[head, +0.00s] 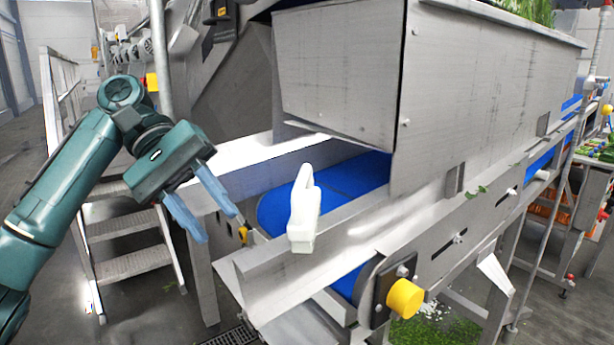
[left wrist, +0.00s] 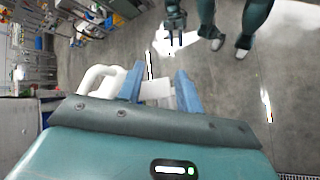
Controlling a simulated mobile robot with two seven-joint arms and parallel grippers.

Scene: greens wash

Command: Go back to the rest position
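My left gripper (head: 217,225) hangs in the air at the left of the conveyor in the head view. Its two blue fingers are apart with nothing visible between them there. In the left wrist view the same fingers (left wrist: 160,92) stand apart. A pale patch shows between them, and I cannot tell what it is. A small gripper (left wrist: 176,41), seemingly my right one, shows far off at the top of the left wrist view with its fingers apart. My right arm is not in the head view.
A white moulded object (head: 303,215) stands on the conveyor's metal edge, right of my left gripper and apart from it. The blue belt (head: 335,185) runs under a steel hood (head: 340,75). Metal steps (head: 130,262) stand behind my left arm. Grey floor (left wrist: 115,50) is open.

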